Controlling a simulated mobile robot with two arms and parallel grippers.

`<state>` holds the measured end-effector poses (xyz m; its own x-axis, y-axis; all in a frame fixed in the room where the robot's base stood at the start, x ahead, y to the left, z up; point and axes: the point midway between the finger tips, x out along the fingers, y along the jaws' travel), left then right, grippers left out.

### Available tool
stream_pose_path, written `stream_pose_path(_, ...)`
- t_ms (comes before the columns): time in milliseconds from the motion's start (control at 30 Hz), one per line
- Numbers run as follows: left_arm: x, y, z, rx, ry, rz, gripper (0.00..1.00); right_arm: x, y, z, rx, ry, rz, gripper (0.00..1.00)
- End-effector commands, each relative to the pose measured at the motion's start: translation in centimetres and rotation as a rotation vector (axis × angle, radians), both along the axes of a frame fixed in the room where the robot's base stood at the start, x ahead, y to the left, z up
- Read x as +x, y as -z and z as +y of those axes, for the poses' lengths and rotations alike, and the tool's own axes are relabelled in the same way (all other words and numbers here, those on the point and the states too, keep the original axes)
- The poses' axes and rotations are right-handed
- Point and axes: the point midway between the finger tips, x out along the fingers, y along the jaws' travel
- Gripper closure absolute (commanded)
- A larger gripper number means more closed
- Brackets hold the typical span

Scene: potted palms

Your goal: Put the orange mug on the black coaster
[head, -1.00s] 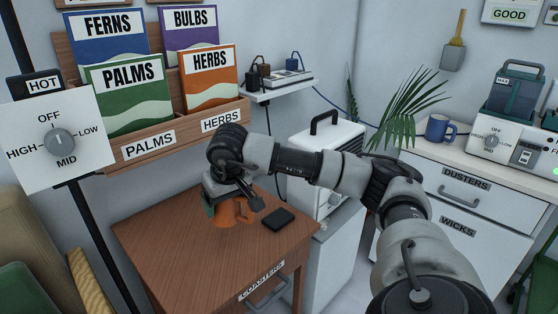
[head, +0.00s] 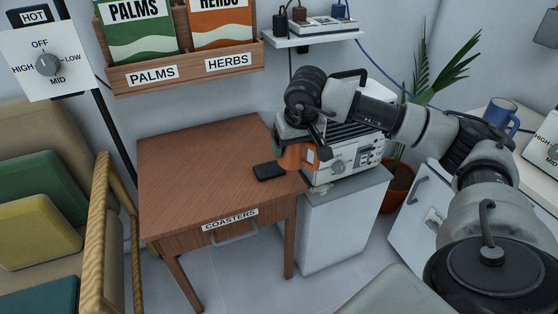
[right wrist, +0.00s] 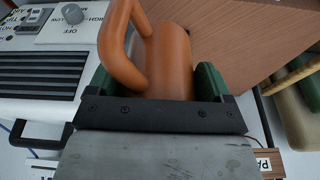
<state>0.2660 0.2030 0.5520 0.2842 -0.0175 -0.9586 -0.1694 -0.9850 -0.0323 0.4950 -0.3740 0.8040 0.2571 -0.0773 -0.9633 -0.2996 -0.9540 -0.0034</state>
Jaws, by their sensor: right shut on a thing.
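The orange mug (head: 291,158) is held in my right gripper (head: 297,147), by the right edge of the wooden table. In the right wrist view the orange mug (right wrist: 170,62) sits between the green finger pads of my right gripper (right wrist: 155,84), with its handle to the left. The black coaster (head: 269,172) lies flat on the table, just left of and nearer than the mug in the head view. The mug's base is not clear, so I cannot tell its height above the table. The coaster does not show in the right wrist view. My left gripper is out of view.
The wooden table (head: 195,170) is clear left of the coaster. A white machine (head: 352,158) stands on a cabinet (head: 345,225) close to the table's right side. A cushioned bench (head: 60,160) is at the left. A wooden seed-packet rack (head: 190,72) hangs behind.

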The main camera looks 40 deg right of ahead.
Motion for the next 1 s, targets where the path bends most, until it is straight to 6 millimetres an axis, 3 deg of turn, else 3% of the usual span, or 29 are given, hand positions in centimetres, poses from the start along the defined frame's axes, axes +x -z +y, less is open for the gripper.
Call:
stream_pose_path(200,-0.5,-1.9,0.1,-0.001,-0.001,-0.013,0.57,5.0,3.1,-0.1,0.003,0.000,-0.001,0.52)
stream_pose_path(433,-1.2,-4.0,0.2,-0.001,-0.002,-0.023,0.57,9.1,5.4,-0.3,0.001,0.000,-0.003,0.52)
stream_pose_path(667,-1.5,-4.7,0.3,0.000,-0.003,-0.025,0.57,10.3,6.4,-0.4,-0.002,-0.002,-0.001,0.52)
stream_pose_path(1000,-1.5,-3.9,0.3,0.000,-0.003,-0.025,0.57,10.3,10.2,-0.4,-0.002,-0.002,-0.001,0.52)
